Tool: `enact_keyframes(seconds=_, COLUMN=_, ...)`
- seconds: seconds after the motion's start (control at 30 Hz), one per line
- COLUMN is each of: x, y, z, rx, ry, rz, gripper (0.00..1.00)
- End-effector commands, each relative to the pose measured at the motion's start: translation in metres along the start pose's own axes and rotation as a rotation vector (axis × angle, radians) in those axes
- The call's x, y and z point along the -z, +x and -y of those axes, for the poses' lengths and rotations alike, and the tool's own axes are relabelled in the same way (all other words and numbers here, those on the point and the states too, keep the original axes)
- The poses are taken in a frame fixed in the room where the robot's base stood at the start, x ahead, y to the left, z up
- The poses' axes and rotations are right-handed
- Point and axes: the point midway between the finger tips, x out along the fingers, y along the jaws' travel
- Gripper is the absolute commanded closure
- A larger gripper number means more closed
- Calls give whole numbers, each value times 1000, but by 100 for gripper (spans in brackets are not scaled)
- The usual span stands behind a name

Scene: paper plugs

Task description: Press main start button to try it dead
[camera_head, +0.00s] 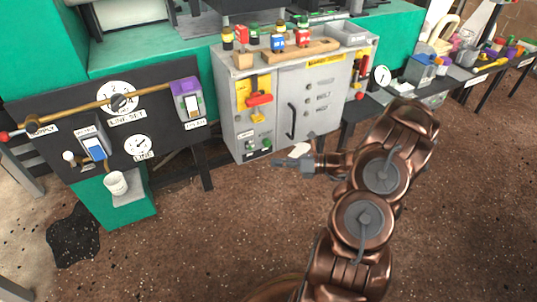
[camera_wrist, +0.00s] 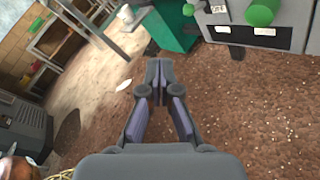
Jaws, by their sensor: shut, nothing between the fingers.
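The grey cabinet (camera_head: 285,105) stands in the middle of the head view. In the wrist view the shut fingers (camera_wrist: 158,72) point towards the floor below the cabinet. A large green button-like cylinder (camera_wrist: 263,12) stands out from a grey panel at the top right, cut by the frame edge.
A red lever (camera_head: 259,99) and a black handle (camera_head: 291,121) stick out from the cabinet front. A dark gauge board (camera_head: 60,110) with a brass pipe stands to the left. Brown speckled floor is clear below.

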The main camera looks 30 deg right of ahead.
Motion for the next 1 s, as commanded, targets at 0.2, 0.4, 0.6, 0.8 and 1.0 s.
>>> enact_keyframes(seconds=0.2, x=26, y=-18, z=38, rx=65, ry=95, rz=69, gripper=100)
enact_keyframes(seconds=0.4, x=26, y=-20, z=41, rx=72, ry=105, rz=77, gripper=100)
enact_keyframes(seconds=0.6, x=26, y=-19, z=41, rx=71, ry=103, rz=76, gripper=100)
enact_keyframes(seconds=0.8, x=23, y=-13, z=46, rx=70, ry=102, rz=73, gripper=100)
enact_keyframes(seconds=1.0, x=12, y=1, z=60, rx=70, ry=100, rz=74, gripper=100)
